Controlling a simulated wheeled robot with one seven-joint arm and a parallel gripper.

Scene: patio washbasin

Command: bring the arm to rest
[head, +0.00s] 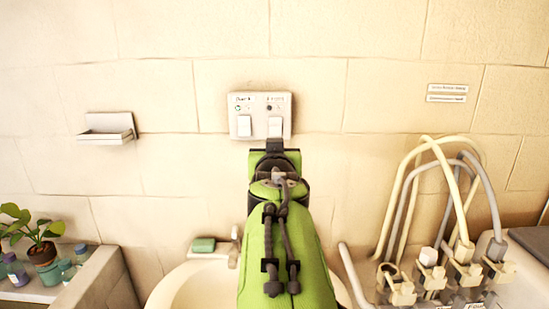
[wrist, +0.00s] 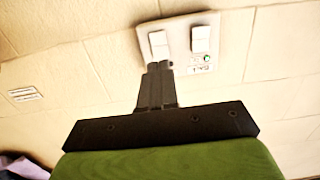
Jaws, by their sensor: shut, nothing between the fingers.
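My gripper (head: 275,146) is shut and empty, raised in front of the wall at the end of my outstretched green arm. In the wrist view its narrow dark fingertips (wrist: 158,67) are together at the lower edge of a rocker switch. That is the right rocker (head: 275,127) of a white two-switch panel (head: 259,100) in the head view. I cannot tell whether the tips touch it. The left rocker (head: 244,125) is clear of the gripper. A green mark shows above the left rocker and a dark one above the right.
A washbasin (head: 175,289) with a green soap bar (head: 203,245) lies below my arm. Looped hoses (head: 409,190) and valves stand at right. A potted plant (head: 45,253) is at left. A small wall shelf (head: 107,129) hangs left of the panel.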

